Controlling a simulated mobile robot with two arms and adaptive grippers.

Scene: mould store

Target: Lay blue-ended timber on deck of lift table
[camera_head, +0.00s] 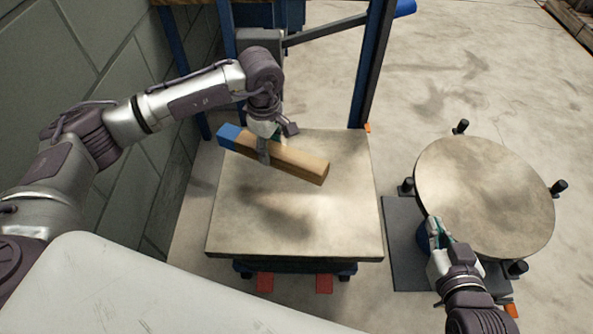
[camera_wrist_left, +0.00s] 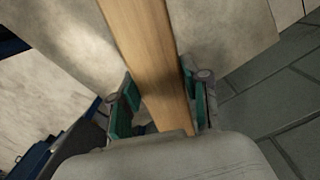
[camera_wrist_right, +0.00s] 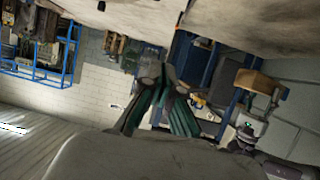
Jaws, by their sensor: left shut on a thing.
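The blue-ended timber (camera_head: 300,163) is a square wooden bar with a blue left end. My left gripper (camera_head: 264,150) is shut around its middle, and the left wrist view shows the bar (camera_wrist_left: 145,50) between the two finger pads. The timber is held above the lift table's deck (camera_head: 330,225), slanting down to the right in the picture, with a dark shadow on the deck below. The blue end is out of the left wrist view. My right gripper (camera_head: 435,232) is empty and looks shut, beside the round table.
A round table (camera_head: 485,195) with black posts around its rim stands to the right, close to my right gripper. A blue frame (camera_head: 372,70) rises behind the deck. A grey block wall (camera_head: 100,60) runs along the left. The front of the deck is bare.

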